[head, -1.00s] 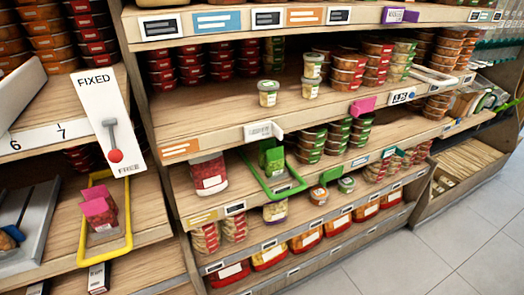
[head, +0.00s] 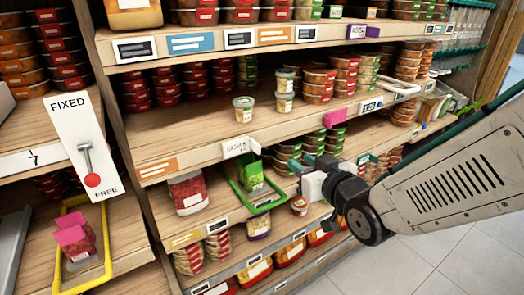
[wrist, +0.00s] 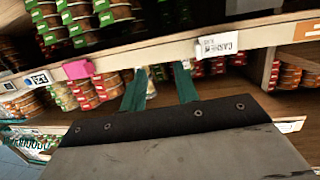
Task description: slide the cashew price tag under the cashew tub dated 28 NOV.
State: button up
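The white cashew price tag (head: 236,148) sits at the front edge of the middle shelf, left of my gripper (head: 294,164). In the wrist view the tag (wrist: 217,44) shows its printed name, just right of the teal fingers (wrist: 161,70). My gripper is open and empty, its fingers apart, not visibly touching the tag. Small pale tubs with green lids stand on the shelf above the tag: a single tub (head: 244,110) and a stack of two (head: 284,92) to its right. Their dates are too small to read.
A green-framed tray (head: 262,204) with a green packet sits below the tag. A pink tag (head: 335,117) juts from the shelf edge to the right. The shelf in front of the single tub is bare. A lever panel (head: 82,145) stands at left.

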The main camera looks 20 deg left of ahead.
aim_at(260, 149)
jog(key=a+y, duration=0.1)
jog(key=a, duration=0.2)
jog(key=w+a+n+y, duration=0.1)
jog(key=a, duration=0.3)
jog(key=w+a+y, duration=0.1)
jog(key=a, duration=0.3)
jog(key=shift+w, duration=0.2)
grip_shut()
